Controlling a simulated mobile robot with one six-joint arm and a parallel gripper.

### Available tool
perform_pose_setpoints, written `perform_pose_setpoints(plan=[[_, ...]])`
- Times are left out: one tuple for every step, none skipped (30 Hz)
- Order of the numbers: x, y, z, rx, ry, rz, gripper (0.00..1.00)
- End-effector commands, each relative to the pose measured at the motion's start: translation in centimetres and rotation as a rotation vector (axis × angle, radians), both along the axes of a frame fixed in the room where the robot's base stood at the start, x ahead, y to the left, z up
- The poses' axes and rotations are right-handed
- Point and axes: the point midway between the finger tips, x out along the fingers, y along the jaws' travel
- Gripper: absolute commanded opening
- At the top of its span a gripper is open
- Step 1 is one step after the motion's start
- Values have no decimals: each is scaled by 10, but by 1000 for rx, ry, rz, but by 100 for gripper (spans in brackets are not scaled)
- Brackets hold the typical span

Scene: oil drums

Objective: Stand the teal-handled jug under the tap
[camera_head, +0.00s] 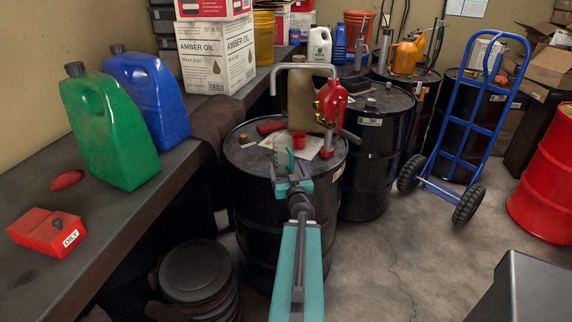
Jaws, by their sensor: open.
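My gripper (290,176) is at the end of my teal arm, over the front of the nearest black drum (285,200). It is open; its fingertips are small and hard to make out. A greyish, see-through upright vessel with some teal (283,150) shows just beyond the jaws, partly hidden by them. It seems to be the teal-handled jug, but I cannot tell its handle from my gripper, nor whether they touch. A red hand pump (331,104) stands on this drum. Its grey spout pipe (303,67) arches left and bends down, ending above the vessel's left side.
A red cup (299,140) and white paper lie on the drum top. Green (110,125) and blue (150,95) jugs and a red box (47,231) stand on the left bench. A blue hand truck (472,110) and red drum (548,180) are right; floor between is clear.

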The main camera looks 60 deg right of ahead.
Motion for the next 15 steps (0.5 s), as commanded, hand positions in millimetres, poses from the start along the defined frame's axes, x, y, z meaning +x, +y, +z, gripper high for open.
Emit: perform_pose_setpoints(plan=[[-1,1,3,1,0,0,79],[-1,1,3,1,1,0,79],[-2,2,3,1,1,1,79],[-3,3,3,2,1,1,79],[-3,3,3,2,1,1,79],[-4,4,3,1,1,1,79],[-4,5,3,1,1,2,79],[-5,5,3,1,1,2,79],[-5,6,3,2,1,1,79],[-6,6,3,2,1,1,79],[-6,7,3,2,2,1,79],[-7,8,2,2,2,1,79],[-8,8,3,3,1,0,79],[-8,9,3,2,1,0,79],[-9,9,3,1,1,0,79]])
